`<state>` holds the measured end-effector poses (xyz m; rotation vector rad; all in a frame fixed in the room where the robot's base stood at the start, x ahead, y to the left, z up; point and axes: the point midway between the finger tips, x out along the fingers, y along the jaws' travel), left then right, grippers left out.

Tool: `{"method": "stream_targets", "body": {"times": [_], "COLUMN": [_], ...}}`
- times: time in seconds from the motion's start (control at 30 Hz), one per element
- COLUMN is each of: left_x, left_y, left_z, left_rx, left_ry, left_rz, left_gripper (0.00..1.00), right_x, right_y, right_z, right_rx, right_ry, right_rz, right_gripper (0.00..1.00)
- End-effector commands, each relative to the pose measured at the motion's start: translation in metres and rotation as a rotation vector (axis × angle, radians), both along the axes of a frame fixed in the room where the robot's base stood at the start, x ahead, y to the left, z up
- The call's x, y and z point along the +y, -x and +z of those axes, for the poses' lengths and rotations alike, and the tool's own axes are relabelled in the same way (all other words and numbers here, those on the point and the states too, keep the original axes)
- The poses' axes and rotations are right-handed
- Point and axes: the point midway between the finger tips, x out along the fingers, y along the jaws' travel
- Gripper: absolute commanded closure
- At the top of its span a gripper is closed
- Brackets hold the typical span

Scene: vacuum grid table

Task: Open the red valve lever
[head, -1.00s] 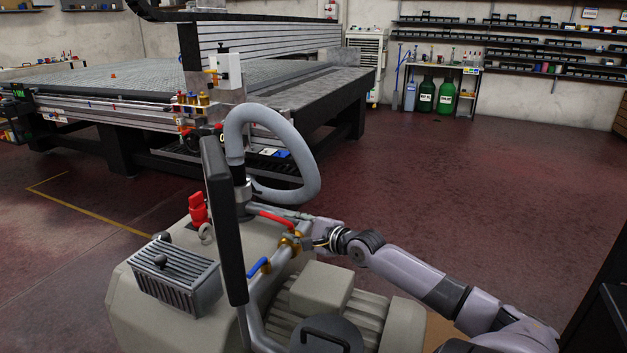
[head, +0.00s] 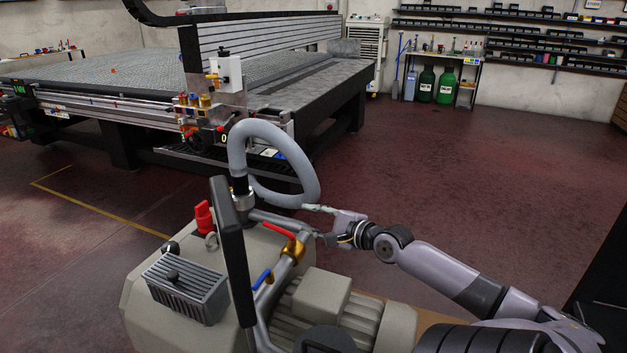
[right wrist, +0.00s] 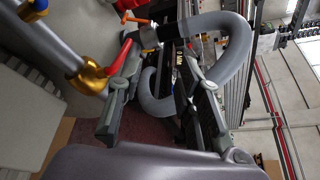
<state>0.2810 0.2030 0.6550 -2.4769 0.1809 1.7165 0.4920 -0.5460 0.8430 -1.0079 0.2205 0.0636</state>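The red valve lever (head: 279,229) sits on a brass valve (head: 293,249) on the grey pipe of the pump, pointing up and left along the pipe. My right gripper (head: 313,221) is just right of the valve, fingers apart. In the right wrist view, the red lever (right wrist: 118,58) runs up from the brass valve (right wrist: 88,77) beside the left finger. My right gripper (right wrist: 163,60) is open there, with the grey hose seen beyond and between its fingers. I cannot tell whether the finger touches the lever. My left gripper is not in view.
A blue lever (head: 262,279) is lower on the same pipework. A black upright panel (head: 233,250) stands left of the pipes. A grey looped hose (head: 309,175) rises behind the valve. The grid table (head: 110,72) is farther back. Open floor (head: 450,180) lies to the right.

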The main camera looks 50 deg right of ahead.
Motion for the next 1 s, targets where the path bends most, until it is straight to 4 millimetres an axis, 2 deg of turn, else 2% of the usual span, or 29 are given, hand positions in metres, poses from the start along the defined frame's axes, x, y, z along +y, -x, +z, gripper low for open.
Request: {"method": "stream_targets", "body": {"times": [0.03,0.1,0.3,0.43,0.73,0.83,0.93,1.0], "left_x": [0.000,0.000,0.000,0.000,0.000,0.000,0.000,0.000], "left_y": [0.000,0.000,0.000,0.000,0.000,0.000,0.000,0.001], "left_z": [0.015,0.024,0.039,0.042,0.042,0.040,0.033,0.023], "left_rx": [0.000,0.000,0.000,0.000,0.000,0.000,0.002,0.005], "left_ry": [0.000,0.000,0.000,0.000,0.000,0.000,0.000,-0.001], "left_rz": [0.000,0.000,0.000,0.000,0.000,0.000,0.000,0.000], "left_gripper": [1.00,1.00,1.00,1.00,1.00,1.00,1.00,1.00], "right_x": [0.000,0.000,0.000,0.000,0.000,0.001,0.009,0.018], "right_y": [0.000,0.000,0.000,0.000,0.000,-0.001,-0.005,-0.011], "right_z": [0.015,0.024,0.039,0.042,0.042,0.040,0.026,0.008], "right_rx": [0.000,0.000,0.000,0.000,0.000,0.005,0.039,0.086], "right_ry": [0.000,0.000,0.000,0.000,0.000,0.014,0.112,0.254], "right_rz": [0.000,0.000,0.000,0.000,0.000,0.006,0.041,0.092], "right_gripper": [0.67,0.67,0.67,0.67,0.67,0.73,0.80,0.84]}}
